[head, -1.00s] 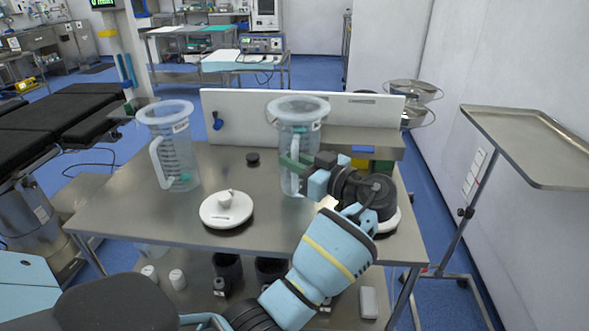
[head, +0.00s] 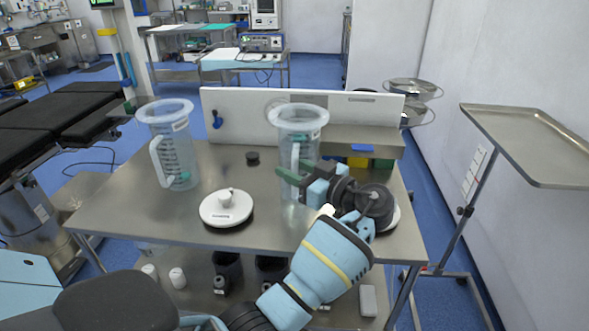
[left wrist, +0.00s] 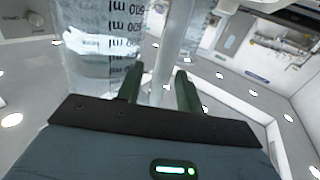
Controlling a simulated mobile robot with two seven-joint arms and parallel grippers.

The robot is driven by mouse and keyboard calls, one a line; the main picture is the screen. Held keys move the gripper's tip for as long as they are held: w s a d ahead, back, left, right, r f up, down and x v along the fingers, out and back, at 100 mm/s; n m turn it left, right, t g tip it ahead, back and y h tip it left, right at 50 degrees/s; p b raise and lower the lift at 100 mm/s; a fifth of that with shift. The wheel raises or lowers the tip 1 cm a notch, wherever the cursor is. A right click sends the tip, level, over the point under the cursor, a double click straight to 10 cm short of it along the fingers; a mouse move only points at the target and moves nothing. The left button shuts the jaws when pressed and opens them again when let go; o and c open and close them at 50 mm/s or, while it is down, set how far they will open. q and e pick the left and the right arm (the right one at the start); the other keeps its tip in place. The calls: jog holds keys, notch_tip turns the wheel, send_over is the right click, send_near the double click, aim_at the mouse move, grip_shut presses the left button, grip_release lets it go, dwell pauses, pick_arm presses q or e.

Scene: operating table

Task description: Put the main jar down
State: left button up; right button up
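In the left wrist view the handle (left wrist: 176,45) runs between the fingers (left wrist: 158,82), next to the jar's printed wall (left wrist: 100,45). The jar's base is partly hidden by the gripper, so I cannot tell if it touches the table. My right gripper is not in view.
A second clear jar (head: 176,150) stands at the table's left. A white round lid (head: 226,208) lies at the front middle; a small black cap (head: 252,158) lies behind it. Another white disc is mostly hidden under my arm. The white panel (head: 240,115) bounds the back.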

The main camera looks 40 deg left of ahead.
pick_arm(q)
jog(key=shift+r, duration=0.2)
jog(key=d+b, duration=0.2)
jog(key=d, duration=1)
jog(key=shift+s+b, duration=0.25)
jog(key=shift+b, duration=0.15)
jog(key=shift+a, duration=0.1)
